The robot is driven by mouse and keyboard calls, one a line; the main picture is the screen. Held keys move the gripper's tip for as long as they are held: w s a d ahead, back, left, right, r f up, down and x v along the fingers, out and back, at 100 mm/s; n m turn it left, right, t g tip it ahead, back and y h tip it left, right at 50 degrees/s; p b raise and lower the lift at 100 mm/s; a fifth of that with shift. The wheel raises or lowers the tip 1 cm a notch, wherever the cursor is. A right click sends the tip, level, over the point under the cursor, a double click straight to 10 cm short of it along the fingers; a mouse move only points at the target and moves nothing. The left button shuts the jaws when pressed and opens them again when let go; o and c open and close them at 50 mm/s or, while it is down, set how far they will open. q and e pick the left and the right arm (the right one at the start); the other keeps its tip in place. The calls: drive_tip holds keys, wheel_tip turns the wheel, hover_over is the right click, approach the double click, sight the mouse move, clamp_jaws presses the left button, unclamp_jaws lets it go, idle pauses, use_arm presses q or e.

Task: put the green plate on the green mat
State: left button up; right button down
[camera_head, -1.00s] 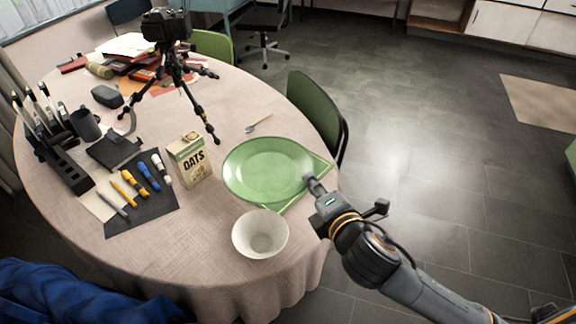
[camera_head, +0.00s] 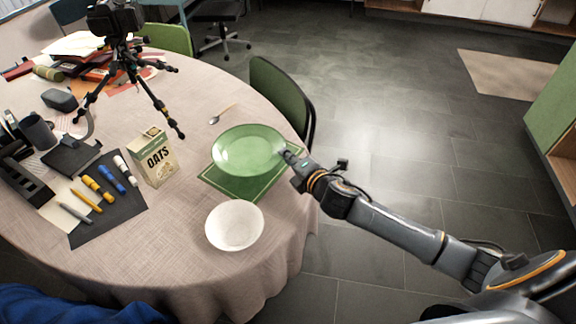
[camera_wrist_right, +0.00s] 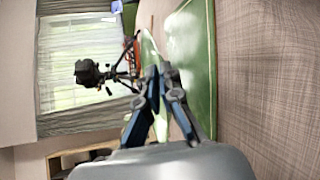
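The green plate (camera_head: 243,147) is light green and shallow. In the head view it overlaps the back part of the darker green mat (camera_head: 238,189), whose front part is bare. My right gripper (camera_head: 291,157) is at the plate's right rim. In the right wrist view the plate (camera_wrist_right: 151,44) shows nearly edge-on, apart from the mat (camera_wrist_right: 205,75), so it seems held above it. The right gripper's fingertips (camera_wrist_right: 161,73) are close together on the rim. My left gripper is not in view.
A white bowl (camera_head: 234,227) stands just in front of the mat. An oats carton (camera_head: 154,159) is to the left, a spoon (camera_head: 222,114) behind. A green chair (camera_head: 281,103) is close behind the table's right edge.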

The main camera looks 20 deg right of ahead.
sight(289, 173)
drive_tip(key=shift+w+d+f, duration=0.25)
drive_tip(key=shift+w+f, duration=0.2)
drive_tip(key=shift+f, duration=0.05)
drive_tip(key=shift+w+d+f+b, duration=0.15)
drive_tip(key=shift+f+b, duration=0.2)
drive_tip(key=shift+f, duration=1.4)
drive_tip(key=shift+f, duration=0.15)
drive_tip(key=c, duration=1.9)
unclamp_jaws()
drive_tip(key=shift+f, duration=0.1)
drive_tip(key=shift+o, duration=0.5)
drive_tip(key=shift+r, duration=0.2)
drive_tip(key=v, duration=1.2)
